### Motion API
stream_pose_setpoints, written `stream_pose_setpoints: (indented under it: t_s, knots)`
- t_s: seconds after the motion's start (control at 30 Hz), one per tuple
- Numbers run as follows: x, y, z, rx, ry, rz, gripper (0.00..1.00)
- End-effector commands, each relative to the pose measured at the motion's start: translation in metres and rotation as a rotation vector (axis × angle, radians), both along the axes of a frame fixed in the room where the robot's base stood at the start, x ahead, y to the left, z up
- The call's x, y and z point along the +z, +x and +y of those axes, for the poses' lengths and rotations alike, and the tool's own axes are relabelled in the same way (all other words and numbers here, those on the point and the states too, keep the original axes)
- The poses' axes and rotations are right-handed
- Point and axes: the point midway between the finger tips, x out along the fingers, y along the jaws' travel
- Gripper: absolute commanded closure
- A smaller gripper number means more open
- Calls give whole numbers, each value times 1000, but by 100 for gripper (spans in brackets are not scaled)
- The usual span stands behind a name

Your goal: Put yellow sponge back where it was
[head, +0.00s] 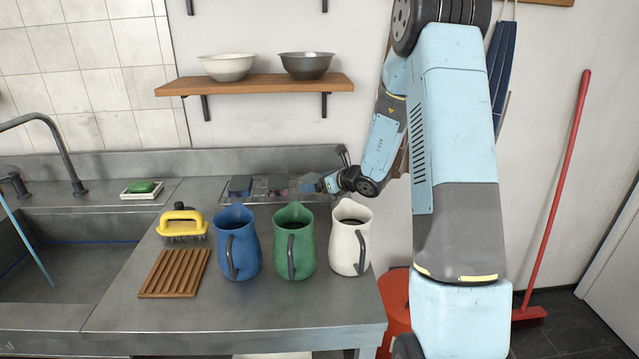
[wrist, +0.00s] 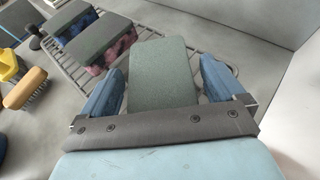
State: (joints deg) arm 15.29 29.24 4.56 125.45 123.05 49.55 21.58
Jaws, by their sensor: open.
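No sponge shows clear yellow. My gripper (head: 322,186) is at the right end of a wire rack (head: 240,199) behind the jugs. In the wrist view its two blue fingers (wrist: 168,85) are apart, one on each side of a sponge (wrist: 162,60) with a dark grey-green top. The sides of this sponge are hidden, so I cannot tell its colour, nor whether the fingers touch it. Two more sponges with dark tops lie on the rack to the left, one with pink sides (wrist: 102,46) and one with blue sides (wrist: 72,21).
A blue jug (head: 237,245), a green jug (head: 294,243) and a white jug (head: 350,240) stand before the rack. Left are a yellow-handled brush (head: 182,223), a slatted wooden board (head: 175,273), a green block on a dish (head: 141,188) and a sink (head: 60,275). A shelf (head: 255,86) hangs above.

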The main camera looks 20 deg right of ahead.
Motion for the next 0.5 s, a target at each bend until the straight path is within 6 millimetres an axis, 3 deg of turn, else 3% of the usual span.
stream_pose_setpoints:
  t_s: [0.17, 0.5]
  knots:
    - [7, -9, -8, -2, -2, -1, 4]
    - [31, -58, -41, -3, -1, -2, 4]
